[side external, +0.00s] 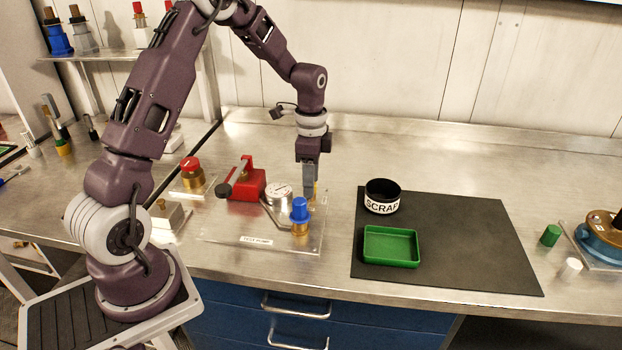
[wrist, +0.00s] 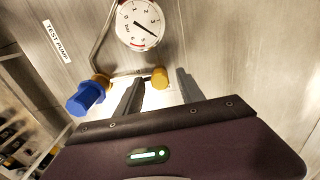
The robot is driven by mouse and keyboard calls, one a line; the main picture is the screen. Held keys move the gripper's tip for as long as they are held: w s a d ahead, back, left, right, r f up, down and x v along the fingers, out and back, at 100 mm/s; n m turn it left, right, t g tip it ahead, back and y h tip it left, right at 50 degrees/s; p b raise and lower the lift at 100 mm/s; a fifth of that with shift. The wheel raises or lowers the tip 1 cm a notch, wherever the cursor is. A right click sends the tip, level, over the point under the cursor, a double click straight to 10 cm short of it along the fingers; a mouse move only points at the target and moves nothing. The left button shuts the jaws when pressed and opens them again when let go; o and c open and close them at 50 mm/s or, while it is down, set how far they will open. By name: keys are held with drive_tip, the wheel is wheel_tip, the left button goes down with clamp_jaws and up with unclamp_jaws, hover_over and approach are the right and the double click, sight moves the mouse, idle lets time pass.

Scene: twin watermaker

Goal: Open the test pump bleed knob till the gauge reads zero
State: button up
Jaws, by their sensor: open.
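The test pump's clear base plate (side external: 215,228) stands on the bench and carries a red pump body (side external: 246,180). The gauge (side external: 278,193) also shows in the wrist view (wrist: 138,24); its needle points to the lower right, away from the 0 mark. In the side view the gripper partly hides the knob (side external: 316,190). A blue-capped brass fitting (side external: 299,212) stands close by.
A black SCRAP cup (side external: 382,196) and green tray (side external: 391,246) sit on a dark mat (side external: 470,240) to the right. A red-topped fitting (side external: 191,170) stands left of the pump. Bare bench lies behind the mat.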

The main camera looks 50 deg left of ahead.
clamp_jaws()
